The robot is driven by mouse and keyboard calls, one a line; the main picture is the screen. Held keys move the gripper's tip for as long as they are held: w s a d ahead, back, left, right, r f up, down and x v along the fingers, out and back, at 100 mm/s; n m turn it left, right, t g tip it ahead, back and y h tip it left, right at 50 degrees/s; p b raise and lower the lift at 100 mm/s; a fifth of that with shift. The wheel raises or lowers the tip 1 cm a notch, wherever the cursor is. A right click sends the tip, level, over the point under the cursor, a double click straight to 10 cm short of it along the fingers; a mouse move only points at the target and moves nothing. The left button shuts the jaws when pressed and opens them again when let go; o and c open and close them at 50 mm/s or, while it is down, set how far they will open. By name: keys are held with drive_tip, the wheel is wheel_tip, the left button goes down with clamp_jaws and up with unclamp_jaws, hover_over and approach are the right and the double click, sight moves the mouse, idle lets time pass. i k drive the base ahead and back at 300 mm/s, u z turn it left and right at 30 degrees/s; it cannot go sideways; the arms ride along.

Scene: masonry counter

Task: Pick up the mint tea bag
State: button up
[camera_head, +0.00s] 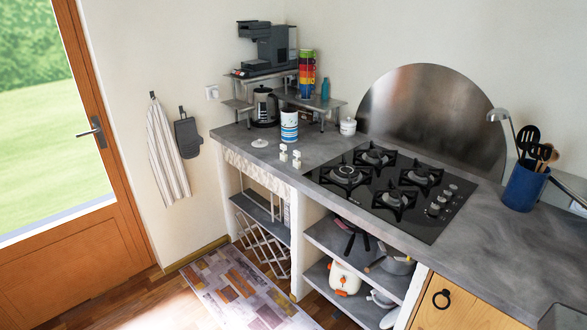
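I cannot make out the mint tea bag for certain. Two small white items (290,157) stand side by side near the front edge of the counter; they are too small to identify. Behind them stands a blue-and-white striped canister (289,127); I cannot see its contents. A round white lid-like disc (259,143) lies to its left. My gripper is not in view.
The grey masonry counter (500,240) holds a black gas hob (390,190). A metal shelf (335,103) bears a coffee machine and coloured cups, with a kettle (265,107) by it. A blue utensil pot (523,187) stands right.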

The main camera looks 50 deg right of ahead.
sight(296, 164)
drive_tip(key=z, duration=0.3)
drive_tip(key=i, duration=1.05)
drive_tip(key=u, duration=0.55)
drive_tip(key=k, duration=0.9)
drive_tip(key=z, duration=0.1)
drive_tip(key=i, duration=0.3)
drive_tip(key=z, duration=0.05)
